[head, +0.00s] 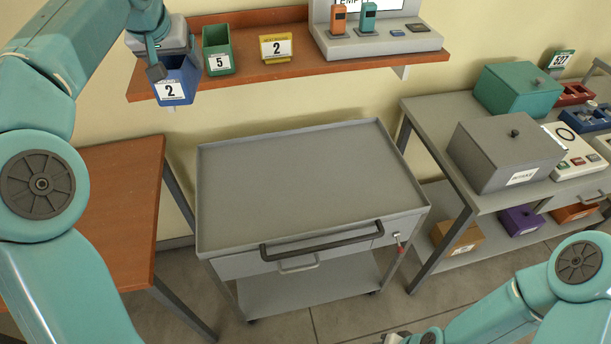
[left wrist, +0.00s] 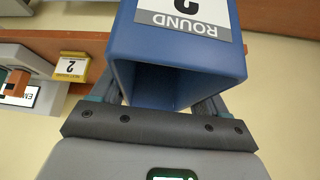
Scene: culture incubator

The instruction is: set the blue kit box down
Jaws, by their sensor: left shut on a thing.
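The blue kit box (head: 179,82) has a white label reading 2 and is open at the top. It is at the left end of the wooden wall shelf in the head view. My left gripper (head: 163,62) is shut on it from above. In the left wrist view the blue box (left wrist: 178,60) fills the space between the two fingers (left wrist: 160,105), its label reading ROUND and 2. I cannot tell whether the box touches the shelf. My right arm shows at the lower right of the head view, but its fingertips cannot be made out.
A green box (head: 217,50) labelled 5 stands on the wall shelf (head: 290,72), beside a yellow sign (head: 276,48). Below is an empty grey cart (head: 310,180). A grey lidded box (head: 505,153) stands on the right bench. A wooden table (head: 120,205) is at left.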

